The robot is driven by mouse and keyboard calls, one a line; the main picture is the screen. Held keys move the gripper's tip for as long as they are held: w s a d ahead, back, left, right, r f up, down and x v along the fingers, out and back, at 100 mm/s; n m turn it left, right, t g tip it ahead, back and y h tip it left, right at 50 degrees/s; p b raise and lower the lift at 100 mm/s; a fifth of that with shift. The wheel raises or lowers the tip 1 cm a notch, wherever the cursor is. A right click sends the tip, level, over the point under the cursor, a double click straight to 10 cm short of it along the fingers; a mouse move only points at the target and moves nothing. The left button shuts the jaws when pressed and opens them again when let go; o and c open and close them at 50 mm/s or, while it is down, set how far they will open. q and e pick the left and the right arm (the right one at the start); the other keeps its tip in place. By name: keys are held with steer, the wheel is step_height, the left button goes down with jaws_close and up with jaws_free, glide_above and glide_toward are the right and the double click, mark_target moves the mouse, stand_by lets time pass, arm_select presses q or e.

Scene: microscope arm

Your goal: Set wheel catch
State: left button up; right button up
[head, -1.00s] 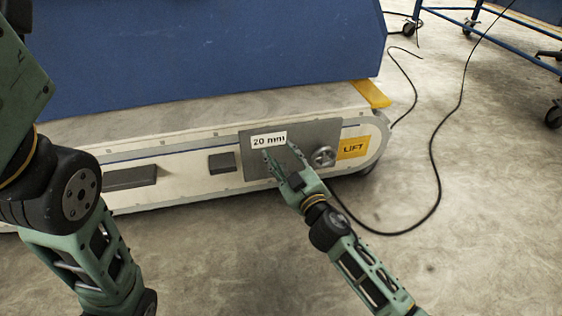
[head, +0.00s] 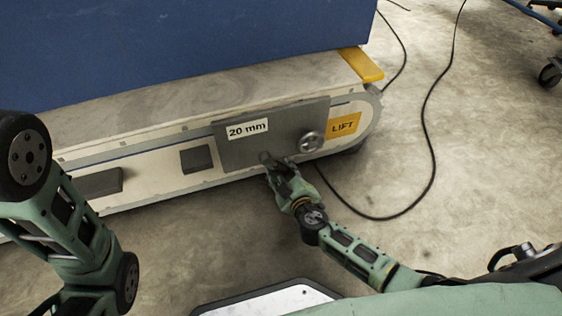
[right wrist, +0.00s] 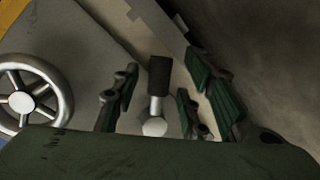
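A grey metal handwheel (head: 311,142) sits on the grey panel (head: 285,120) low on the machine's side; it also shows at the left of the right wrist view (right wrist: 30,98). A short catch (right wrist: 157,85) with a dark block-shaped grip and a bright metal stem stands beside the wheel in the right wrist view. My right gripper (head: 275,164) is at the panel's lower edge, below and left of the wheel. Its fingers are open, one on each side of the catch, with visible gaps. In the head view the catch cannot be made out. My left gripper is out of view.
The panel carries a white "20 mm" label (head: 247,129), and a yellow "LIFT" label (head: 343,126) is right of the wheel. A dark block (head: 196,159) is on the machine's side. A black cable (head: 431,150) lies on the floor at right. The floor below the panel is mostly clear.

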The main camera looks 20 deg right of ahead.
steer(key=shift+w, duration=0.2)
jaws_close()
stand_by(0.3)
